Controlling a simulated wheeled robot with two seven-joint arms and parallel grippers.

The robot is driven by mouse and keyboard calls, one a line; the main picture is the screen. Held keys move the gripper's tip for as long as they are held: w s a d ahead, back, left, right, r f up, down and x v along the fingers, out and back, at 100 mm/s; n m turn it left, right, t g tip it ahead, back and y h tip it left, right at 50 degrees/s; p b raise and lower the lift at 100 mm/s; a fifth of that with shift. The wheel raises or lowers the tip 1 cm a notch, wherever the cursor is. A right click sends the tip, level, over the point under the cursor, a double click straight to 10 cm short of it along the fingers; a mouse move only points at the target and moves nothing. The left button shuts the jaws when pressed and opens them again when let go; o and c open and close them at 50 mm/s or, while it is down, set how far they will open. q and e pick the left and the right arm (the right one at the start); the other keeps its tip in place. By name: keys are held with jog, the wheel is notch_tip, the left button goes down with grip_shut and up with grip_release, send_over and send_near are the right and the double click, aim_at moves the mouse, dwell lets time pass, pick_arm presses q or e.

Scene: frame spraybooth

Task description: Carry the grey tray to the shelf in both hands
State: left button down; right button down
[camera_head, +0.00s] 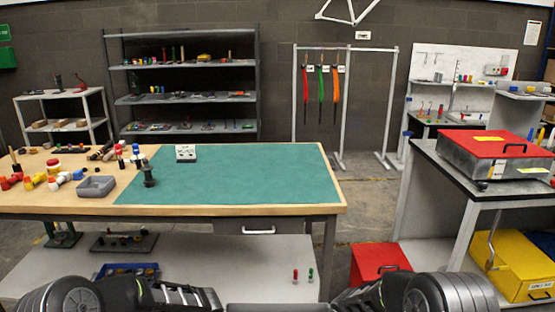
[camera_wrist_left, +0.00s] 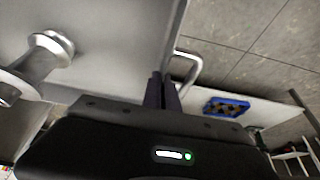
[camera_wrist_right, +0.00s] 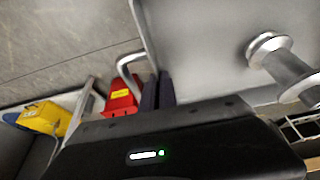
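A large grey tray (camera_wrist_left: 115,50) with bent metal handles fills much of the left wrist view, and it also shows in the right wrist view (camera_wrist_right: 195,45). A shiny metal spool-shaped part (camera_wrist_left: 45,58) lies on it. My left gripper (camera_wrist_left: 162,90) has its dark fingers close together at one handle; my right gripper (camera_wrist_right: 155,92) is the same at the other handle. Both seem shut on the tray, though the fingertips partly hide the contact. In the head view the fingers are out of sight. A dark shelf unit (camera_head: 186,98) with several loaded levels stands at the back wall.
A low white rack (camera_head: 64,95) is at back left. A red-lidded case (camera_head: 497,145) tops the right bench. Red and yellow boxes sit low at right.

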pick_arm(q)
jog(key=shift+w+r, duration=0.1)
jog(key=shift+w, duration=0.05)
pick_arm(e)
jog(key=shift+w, duration=0.15)
